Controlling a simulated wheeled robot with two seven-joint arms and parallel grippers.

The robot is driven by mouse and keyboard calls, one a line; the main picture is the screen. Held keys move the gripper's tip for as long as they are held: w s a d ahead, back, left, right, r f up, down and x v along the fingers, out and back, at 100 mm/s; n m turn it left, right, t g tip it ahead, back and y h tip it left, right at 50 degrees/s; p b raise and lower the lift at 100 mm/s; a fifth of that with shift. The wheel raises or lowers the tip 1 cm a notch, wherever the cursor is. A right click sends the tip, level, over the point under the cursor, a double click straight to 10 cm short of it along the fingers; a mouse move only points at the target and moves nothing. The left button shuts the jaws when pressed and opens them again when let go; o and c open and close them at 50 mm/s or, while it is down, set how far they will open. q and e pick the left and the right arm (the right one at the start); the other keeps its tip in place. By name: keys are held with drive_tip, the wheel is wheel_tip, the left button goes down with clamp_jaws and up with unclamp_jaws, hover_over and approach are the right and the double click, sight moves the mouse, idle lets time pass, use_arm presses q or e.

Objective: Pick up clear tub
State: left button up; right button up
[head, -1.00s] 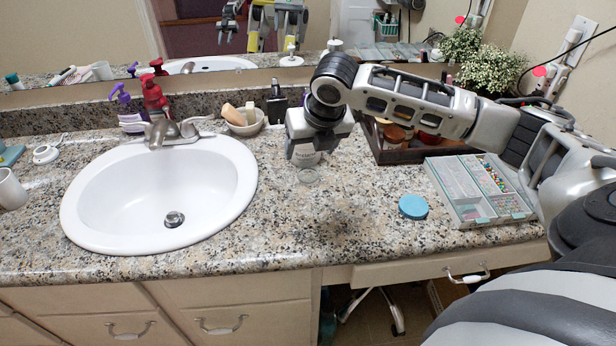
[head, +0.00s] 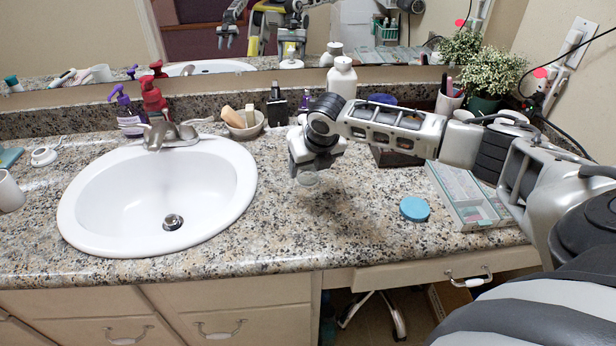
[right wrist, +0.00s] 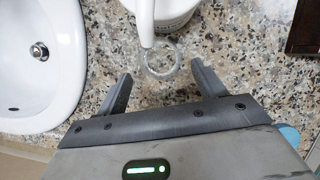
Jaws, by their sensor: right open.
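The clear tub (head: 308,179) is a small, round, see-through cup on the granite counter, right of the sink. In the right wrist view the clear tub (right wrist: 163,72) shows as a ring between and slightly beyond my fingertips, apart from both. My right gripper (head: 308,168) is open and low over the counter at the tub, covering part of it in the head view. In the right wrist view the fingers of my right gripper (right wrist: 160,74) are spread and empty. My left gripper is not directly in view.
A white pump bottle (right wrist: 174,12) stands right behind the tub. The sink (head: 160,205) lies left. A blue round lid (head: 414,208) and a compartment box (head: 462,190) lie right. A white bottle (head: 342,80) stands farther back. The counter in front is clear.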

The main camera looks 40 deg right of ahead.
sight(310, 173)
drive_tip(key=x, duration=0.3)
drive_tip(key=shift+w+f, duration=0.1)
drive_tip(key=shift+f, duration=0.3)
drive_tip(key=c, duration=1.1)
drive_tip(key=shift+r, duration=0.15)
